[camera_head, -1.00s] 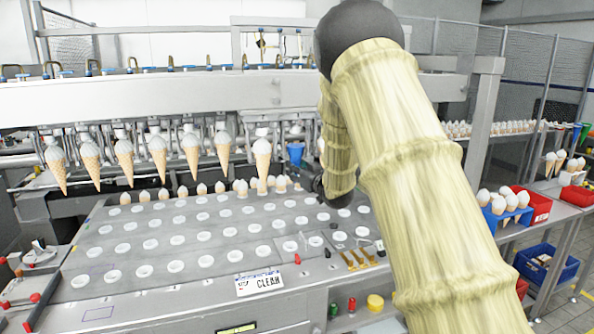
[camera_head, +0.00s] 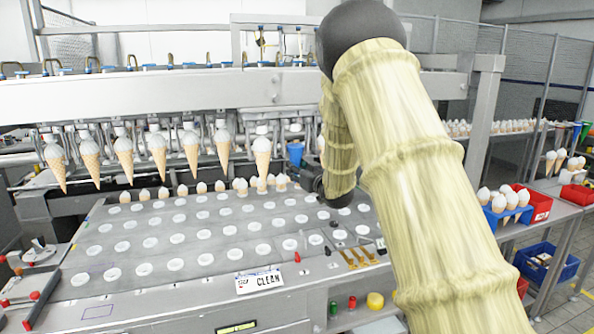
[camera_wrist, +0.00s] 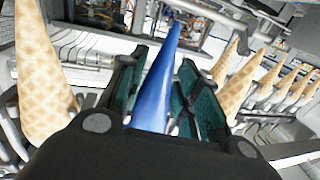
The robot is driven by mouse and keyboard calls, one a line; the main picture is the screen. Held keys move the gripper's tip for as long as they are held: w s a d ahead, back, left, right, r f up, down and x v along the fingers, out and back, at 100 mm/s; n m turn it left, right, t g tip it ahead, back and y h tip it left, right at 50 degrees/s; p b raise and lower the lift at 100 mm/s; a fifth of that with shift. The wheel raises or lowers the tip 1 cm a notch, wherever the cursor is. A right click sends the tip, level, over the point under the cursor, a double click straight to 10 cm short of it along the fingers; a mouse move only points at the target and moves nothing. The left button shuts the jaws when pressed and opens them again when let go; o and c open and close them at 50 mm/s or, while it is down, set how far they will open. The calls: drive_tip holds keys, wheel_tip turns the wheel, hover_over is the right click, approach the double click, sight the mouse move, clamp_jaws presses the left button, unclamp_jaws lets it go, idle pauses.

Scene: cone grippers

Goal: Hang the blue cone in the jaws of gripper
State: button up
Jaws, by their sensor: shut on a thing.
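The blue cone (camera_wrist: 157,88) lies between the two teal-lined fingers of my gripper (camera_wrist: 160,75) in the wrist view, its narrow tip pointing up the picture. My gripper is shut on it. In the head view the blue cone (camera_head: 296,152) shows small, in the row of hanging cones, just right of a waffle cone (camera_head: 262,160). My gripper (camera_head: 309,178) is dark and partly hidden by my arm there. I cannot tell whether the machine's jaws above touch the blue cone.
Several waffle cones hang in a row from the machine's bar (camera_head: 150,95), close on both sides of my gripper. Below is a metal plate (camera_head: 130,225) with rows of white round holes. A blue rack (camera_head: 505,214) of cones stands at the right.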

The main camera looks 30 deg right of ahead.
idle(0.3)
drive_tip(key=o, duration=1.3)
drive_tip(key=shift+c, duration=0.2)
drive_tip(key=shift+s, duration=0.1)
drive_tip(key=s+a, duration=0.2)
drive_tip(key=s, duration=0.6)
drive_tip(key=shift+s+b, duration=0.3)
drive_tip(key=shift+b, duration=0.1)
idle(0.8)
